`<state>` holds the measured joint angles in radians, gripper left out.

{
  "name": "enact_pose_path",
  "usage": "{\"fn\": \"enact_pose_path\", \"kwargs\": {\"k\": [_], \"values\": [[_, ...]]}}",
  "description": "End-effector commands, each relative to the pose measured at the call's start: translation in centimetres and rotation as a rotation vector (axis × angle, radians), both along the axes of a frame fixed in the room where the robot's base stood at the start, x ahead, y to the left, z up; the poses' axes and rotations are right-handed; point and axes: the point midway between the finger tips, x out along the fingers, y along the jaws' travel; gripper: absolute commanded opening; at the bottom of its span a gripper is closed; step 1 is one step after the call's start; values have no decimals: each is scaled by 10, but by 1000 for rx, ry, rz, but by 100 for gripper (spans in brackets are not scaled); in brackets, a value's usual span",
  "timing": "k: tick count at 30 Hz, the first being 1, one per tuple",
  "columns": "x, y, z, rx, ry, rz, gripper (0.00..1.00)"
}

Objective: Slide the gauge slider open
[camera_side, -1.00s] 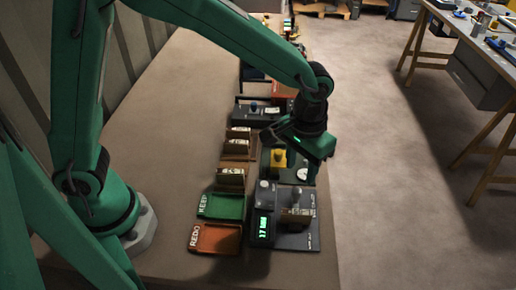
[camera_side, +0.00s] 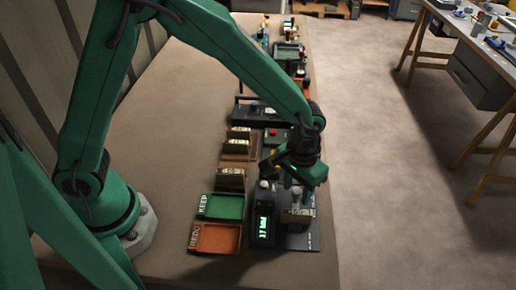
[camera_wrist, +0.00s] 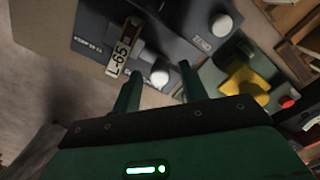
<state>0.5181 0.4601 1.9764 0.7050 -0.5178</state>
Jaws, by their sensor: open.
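The gauge (camera_side: 312,238) is a dark grey unit with a lit green display (camera_side: 263,228) at the near end of the bench. Its slider has a pale round knob (camera_wrist: 160,75). A tan piece labelled L-65 (camera_wrist: 118,57) sits beside the knob in the wrist view; it also shows in the side view (camera_side: 297,216). A pale ZERO button (camera_wrist: 222,25) stands on the gauge body. My gripper (camera_wrist: 160,76) is open, its fingertips on either side of the knob in the wrist picture. I cannot tell whether they touch it. My gripper partly covers the gauge's far end in the side view.
A green KEEP tray (camera_side: 222,207) and an orange REDO tray (camera_side: 216,240) lie left of the gauge, both empty. Racks holding tan pieces (camera_side: 231,178) stand behind them. A yellow part (camera_wrist: 246,83) is close by in the wrist view. Bench is bare further left.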

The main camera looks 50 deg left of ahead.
Motion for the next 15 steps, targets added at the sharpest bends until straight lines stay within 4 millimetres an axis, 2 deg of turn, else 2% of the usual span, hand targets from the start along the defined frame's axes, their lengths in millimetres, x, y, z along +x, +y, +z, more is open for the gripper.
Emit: {"fn": "enact_pose_path", "kwargs": {"k": [6,8,13,15], "values": [[0,0,0,0,0,0,43],[0,0,0,0,0,0,33],[0,0,0,0,0,0,0],[0,0,0,0,0,0,0]]}}
